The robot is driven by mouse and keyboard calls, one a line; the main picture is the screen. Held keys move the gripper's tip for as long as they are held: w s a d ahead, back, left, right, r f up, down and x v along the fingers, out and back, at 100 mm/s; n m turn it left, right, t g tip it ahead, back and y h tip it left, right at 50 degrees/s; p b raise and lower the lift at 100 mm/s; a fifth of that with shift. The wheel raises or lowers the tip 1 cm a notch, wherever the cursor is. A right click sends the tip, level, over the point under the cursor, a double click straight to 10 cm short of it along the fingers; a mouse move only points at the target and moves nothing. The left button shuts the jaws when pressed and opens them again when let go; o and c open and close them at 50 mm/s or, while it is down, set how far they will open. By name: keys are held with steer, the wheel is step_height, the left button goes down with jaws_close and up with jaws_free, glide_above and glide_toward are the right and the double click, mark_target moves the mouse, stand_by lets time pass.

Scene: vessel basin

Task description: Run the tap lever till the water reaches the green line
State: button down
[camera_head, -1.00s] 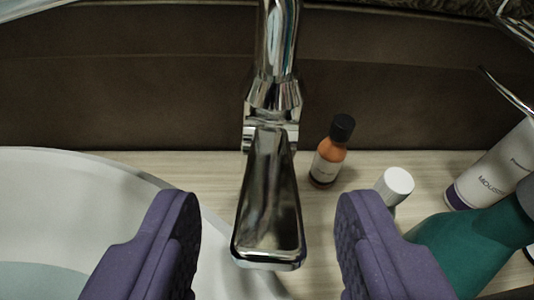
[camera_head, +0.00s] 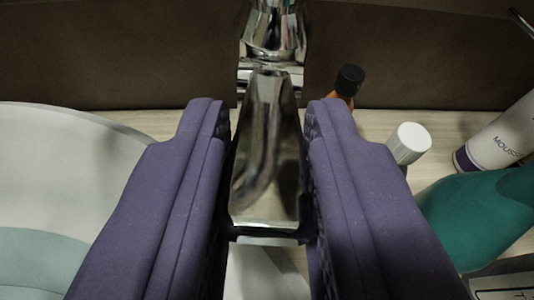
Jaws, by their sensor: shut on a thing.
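The chrome tap lever (camera_head: 268,165) lies in the middle of the view, its flat end toward me. My gripper (camera_head: 267,125) is shut on the lever, one purple finger along each side of it. The chrome tap body (camera_head: 272,30) rises behind the lever. The white basin (camera_head: 75,135) is at the left, with pale blue-green water (camera_head: 45,260) in its lower left part. No green line shows in this view, and the spout and any water stream cannot be seen.
A small bottle with a black cap (camera_head: 349,80) stands behind my right finger. A white cap (camera_head: 409,143), a teal bottle (camera_head: 485,215) and a white mousse tube (camera_head: 505,130) crowd the right. A dark wall (camera_head: 150,55) closes off the back.

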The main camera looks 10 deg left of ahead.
steer(key=f+b, duration=0.1)
steer(key=f+t+b, duration=0.1)
steer(key=b, duration=0.1)
steer(key=shift+s+d+b, duration=0.1)
steer(key=shift+s+b, duration=0.1)
steer(key=shift+b, duration=0.1)
steer(key=t+y+b, duration=0.1)
steer(key=b, duration=0.1)
steer(key=shift+s+f+t+b, duration=0.1)
steer(key=shift+s+t+b, duration=0.05)
steer(key=shift+t+b, duration=0.2)
steer(key=c, duration=0.9)
jaws_free()
